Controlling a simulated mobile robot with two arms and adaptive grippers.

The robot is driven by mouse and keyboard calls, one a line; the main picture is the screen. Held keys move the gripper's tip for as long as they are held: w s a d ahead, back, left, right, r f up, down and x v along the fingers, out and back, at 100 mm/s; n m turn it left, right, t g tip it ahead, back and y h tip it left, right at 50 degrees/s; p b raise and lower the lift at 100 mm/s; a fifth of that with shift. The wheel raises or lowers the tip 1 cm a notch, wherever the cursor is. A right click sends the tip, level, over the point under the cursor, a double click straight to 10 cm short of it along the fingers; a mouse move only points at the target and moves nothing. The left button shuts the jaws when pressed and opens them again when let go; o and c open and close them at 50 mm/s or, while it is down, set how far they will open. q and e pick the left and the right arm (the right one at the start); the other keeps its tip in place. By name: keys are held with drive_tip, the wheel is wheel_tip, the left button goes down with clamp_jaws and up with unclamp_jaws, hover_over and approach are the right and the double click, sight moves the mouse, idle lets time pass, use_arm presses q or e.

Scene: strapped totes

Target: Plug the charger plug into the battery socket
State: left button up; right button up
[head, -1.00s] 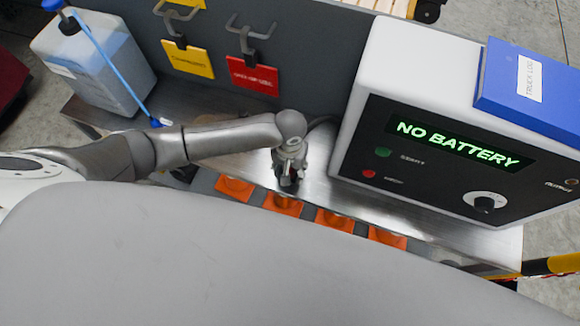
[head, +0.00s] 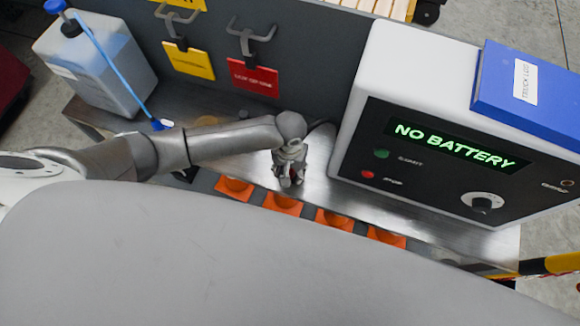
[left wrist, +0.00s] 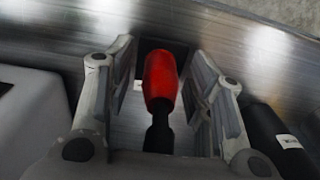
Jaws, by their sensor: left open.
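My left gripper (head: 290,178) is over the metal bench top (head: 330,200), left of the charger box (head: 410,140), whose screen reads NO BATTERY. In the left wrist view my gripper (left wrist: 163,80) is open. Its fingers stand on either side of a red, rounded handle-like piece (left wrist: 160,78) with a black stem below it in the picture, probably the charger plug. A gap shows on both sides of the red piece. In the head view it is mostly hidden by the fingers. I cannot make out the battery socket. My right gripper is not in view.
Several orange cones or cups (head: 283,204) line the bench's front edge. A blue binder (head: 535,90) lies on the charger box. A bottle (head: 95,70) stands at the back left; yellow (head: 187,60) and red (head: 252,77) tags hang behind. A black cylinder (left wrist: 280,140) is beside the right finger.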

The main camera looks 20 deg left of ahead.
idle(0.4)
use_arm(q)
drive_tip(key=shift+p, duration=0.45)
clamp_jaws()
drive_tip(key=shift+r, duration=0.1)
drive_tip(key=shift+r+p, duration=2.9)
drive_tip(key=shift+p, duration=0.5)
